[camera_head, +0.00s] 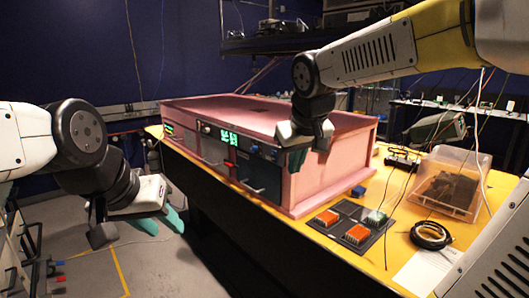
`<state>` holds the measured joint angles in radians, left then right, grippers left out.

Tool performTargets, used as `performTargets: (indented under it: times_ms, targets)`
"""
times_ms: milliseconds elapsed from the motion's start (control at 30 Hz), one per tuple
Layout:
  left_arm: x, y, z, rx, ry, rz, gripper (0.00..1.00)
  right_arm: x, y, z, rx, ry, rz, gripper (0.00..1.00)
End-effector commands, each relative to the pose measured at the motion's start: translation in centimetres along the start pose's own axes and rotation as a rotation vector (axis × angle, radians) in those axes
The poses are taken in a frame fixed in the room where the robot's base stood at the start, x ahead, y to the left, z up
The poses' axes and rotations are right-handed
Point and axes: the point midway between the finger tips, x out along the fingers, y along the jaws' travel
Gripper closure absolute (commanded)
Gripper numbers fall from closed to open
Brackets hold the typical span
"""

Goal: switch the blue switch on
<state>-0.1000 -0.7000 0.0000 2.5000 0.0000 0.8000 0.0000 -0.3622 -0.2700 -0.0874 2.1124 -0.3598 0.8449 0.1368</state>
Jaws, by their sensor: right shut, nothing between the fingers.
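A pink foam box (335,172) stands on the yellow table, with a dark control strip and green displays (229,137) along its front. A small red part (228,164) shows below the strip. A small blue piece (358,191) lies by the box's right corner; I cannot tell whether it is a switch. My right gripper (296,163) is shut and empty, pointing down in front of the strip's right part.
On the yellow table (310,257), a dark board with orange blocks (358,234) lies right of the box. A clear bin (447,185), a black cable coil (430,235) and a white paper stand farther right.

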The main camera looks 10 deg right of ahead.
Motion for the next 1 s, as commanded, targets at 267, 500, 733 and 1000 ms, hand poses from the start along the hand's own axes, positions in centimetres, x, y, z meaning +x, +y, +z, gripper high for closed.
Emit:
performTargets:
  times_ms: [267, 500, 733, 1000]
  targets:
    - [0.0, 0.0, 0.0, 0.000, 0.000, 0.000, 0.64, 3.9, -2.1, -10.5, -0.182, 0.017, 0.149, 1.00]
    - [0.0, 0.0, 0.0, 0.000, 0.000, 0.000, 0.64, 5.5, -3.9, -15.1, -0.263, 0.045, 0.230, 1.00]
    - [0.0, 0.0, 0.0, 0.000, 0.000, 0.000, 0.64, 5.7, -4.2, -15.8, -0.274, 0.051, 0.244, 1.00]
    - [0.0, 0.0, 0.0, 0.000, 0.000, 0.000, 0.64, 6.0, -4.1, -15.8, -0.273, 0.049, 0.242, 1.00]
